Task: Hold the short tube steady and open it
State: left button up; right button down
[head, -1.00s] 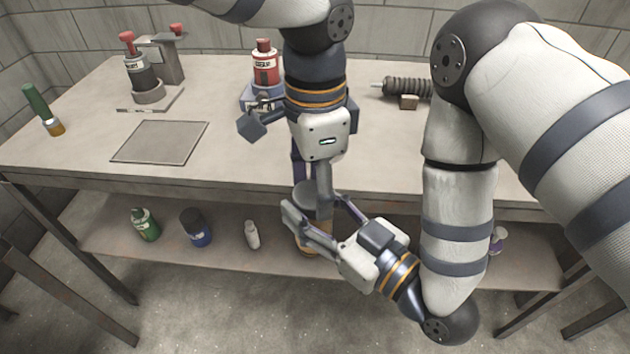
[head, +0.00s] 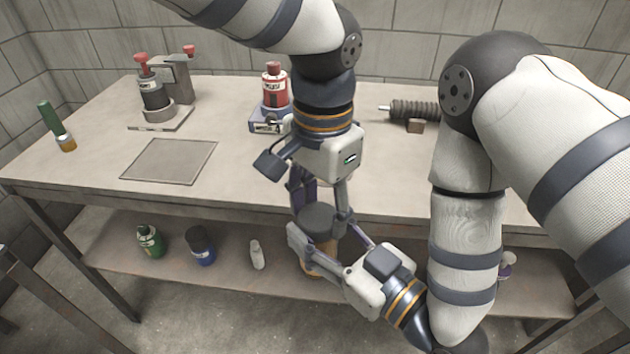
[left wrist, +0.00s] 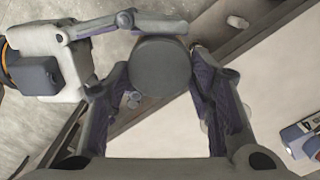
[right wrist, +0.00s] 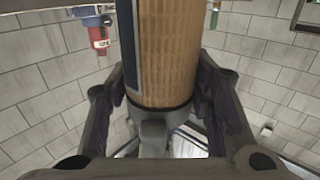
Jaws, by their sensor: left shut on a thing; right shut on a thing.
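The short tube is upright in front of the bench, with an orange-brown body (head: 320,262) and a dark grey round cap (head: 318,219). My left gripper (head: 321,212) reaches down from above and is shut on the cap; in the left wrist view the cap (left wrist: 160,66) is a dark disc between its fingers. My right gripper (head: 316,248) reaches in from the lower right and is shut around the tube body. In the right wrist view the textured body (right wrist: 172,50), with a dark stripe, lies between its fingers. I cannot tell whether cap and body are apart.
The bench behind holds a flat plate (head: 170,160), a red bottle (head: 275,88), a dark bottle on a stand (head: 153,95), a green-handled tool (head: 52,122) and a ribbed cylinder (head: 415,110). Several small bottles, one green (head: 150,241), stand on the lower shelf.

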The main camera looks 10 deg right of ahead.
pick_arm(q)
jog(key=shift+s, duration=0.1)
dwell(0.3)
jog(key=o, duration=1.3)
